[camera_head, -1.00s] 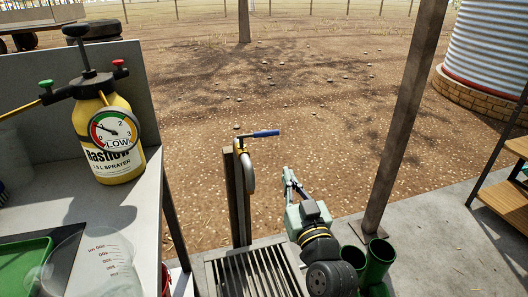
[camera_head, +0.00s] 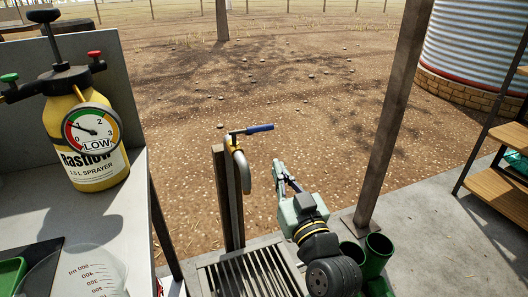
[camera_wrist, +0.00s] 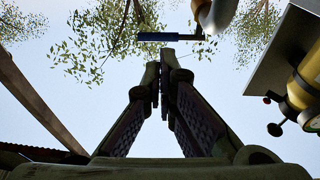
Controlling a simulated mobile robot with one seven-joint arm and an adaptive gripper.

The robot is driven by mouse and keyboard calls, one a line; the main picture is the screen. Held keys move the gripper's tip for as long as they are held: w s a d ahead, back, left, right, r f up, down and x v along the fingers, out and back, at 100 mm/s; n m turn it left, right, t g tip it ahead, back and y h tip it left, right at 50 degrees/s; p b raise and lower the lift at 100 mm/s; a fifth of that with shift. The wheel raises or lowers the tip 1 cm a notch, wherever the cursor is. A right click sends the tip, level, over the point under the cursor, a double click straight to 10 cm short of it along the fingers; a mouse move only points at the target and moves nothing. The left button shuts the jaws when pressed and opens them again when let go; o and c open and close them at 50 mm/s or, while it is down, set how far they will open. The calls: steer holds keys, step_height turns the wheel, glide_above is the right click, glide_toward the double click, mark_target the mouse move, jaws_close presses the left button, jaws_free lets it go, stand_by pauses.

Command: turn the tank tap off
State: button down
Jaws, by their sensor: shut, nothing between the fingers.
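The tap has a blue lever handle (camera_head: 259,128) that points to the right from the top of its pipe (camera_head: 240,165). The pipe curves over beside a dark post (camera_head: 227,200). My gripper (camera_head: 282,165) is to the right of the tap and lower than its handle, apart from it. In the wrist view, which looks upward, my gripper (camera_wrist: 163,70) shows its fingertips together with nothing between them. The blue handle (camera_wrist: 158,37) appears just beyond the fingertips, with the pipe end (camera_wrist: 217,14) to its right.
A bench with a yellow sprayer (camera_head: 88,150) and a measuring jug (camera_head: 85,272) stands at the left. A floor grate (camera_head: 250,275) lies below the tap. Green boots (camera_head: 377,255) and a metal post (camera_head: 395,120) are at the right. A corrugated tank (camera_head: 475,45) stands behind.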

mark_target(262, 130)
steer(key=p+x, duration=0.1)
steer(key=x, duration=0.9)
steer(key=shift+w+r, duration=0.3)
steer(key=shift+w, duration=0.1)
steer(key=shift+w+a, duration=0.15)
steer(key=shift+w, duration=0.35)
steer(key=shift+w+r, duration=0.15)
steer(key=shift+w, duration=0.45)
steer(key=shift+a, duration=0.1)
